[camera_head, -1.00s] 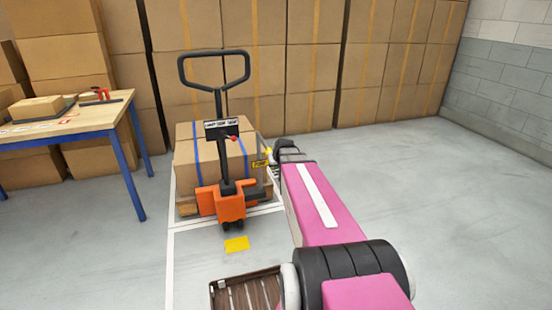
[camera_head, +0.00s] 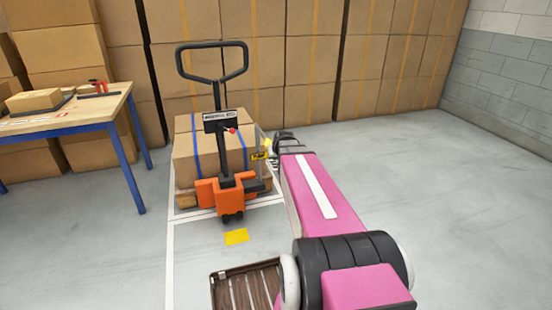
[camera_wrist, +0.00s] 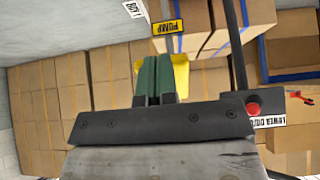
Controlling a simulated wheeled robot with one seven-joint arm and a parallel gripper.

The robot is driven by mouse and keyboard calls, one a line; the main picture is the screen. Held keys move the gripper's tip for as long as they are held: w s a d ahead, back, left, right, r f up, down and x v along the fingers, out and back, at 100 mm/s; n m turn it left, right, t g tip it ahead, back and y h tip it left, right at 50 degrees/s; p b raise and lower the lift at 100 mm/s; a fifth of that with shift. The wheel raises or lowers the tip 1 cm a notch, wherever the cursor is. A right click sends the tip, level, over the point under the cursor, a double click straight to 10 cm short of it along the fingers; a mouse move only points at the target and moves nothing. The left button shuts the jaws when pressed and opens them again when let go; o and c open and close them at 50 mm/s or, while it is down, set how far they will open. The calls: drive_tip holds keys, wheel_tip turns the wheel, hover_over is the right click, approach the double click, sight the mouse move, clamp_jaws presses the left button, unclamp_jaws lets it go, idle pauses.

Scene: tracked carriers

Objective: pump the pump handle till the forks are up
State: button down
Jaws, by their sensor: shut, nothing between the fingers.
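The orange pallet truck (camera_head: 230,196) stands in front of a wooden pallet bearing a strapped carton (camera_head: 187,155). Its tall black tiller ends in a loop (camera_head: 213,80). A yellow part, which looks like the pump handle (camera_head: 267,143), is beside the PUMP label (camera_head: 259,156). In the wrist view the yellow part (camera_wrist: 181,74) shows at both sides of my green fingers. My gripper (camera_wrist: 153,75) is shut with nothing in it, close to the yellow part; I cannot tell whether they touch. The forks are hidden by the pallet and carton.
A red knob (camera_wrist: 253,108) is on the truck near a LOWER label. A blue-legged table (camera_head: 122,160) stands at left. Stacked cartons (camera_head: 330,70) line the back. A yellow floor mark (camera_head: 236,237) lies in front of the truck. Floor at right is clear.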

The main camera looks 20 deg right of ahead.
drive_tip(key=s+f+v, duration=0.1)
drive_tip(key=v, duration=1.1)
drive_tip(key=shift+s+r, duration=0.25)
drive_tip(key=shift+s, duration=0.1)
idle(0.5)
drive_tip(key=w+r+g, duration=0.2)
drive_tip(key=w+r, duration=0.4)
drive_tip(key=r, duration=0.5)
drive_tip(key=w+r+g, duration=0.2)
drive_tip(key=w+r, duration=0.5)
drive_tip(key=r, duration=0.5)
drive_tip(key=shift+w+d+r, duration=0.25)
drive_tip(key=shift+w+d, duration=0.05)
drive_tip(key=shift+f, duration=0.15)
drive_tip(key=s+x, duration=0.1)
drive_tip(key=x, duration=1.2)
drive_tip(key=shift+f, duration=0.45)
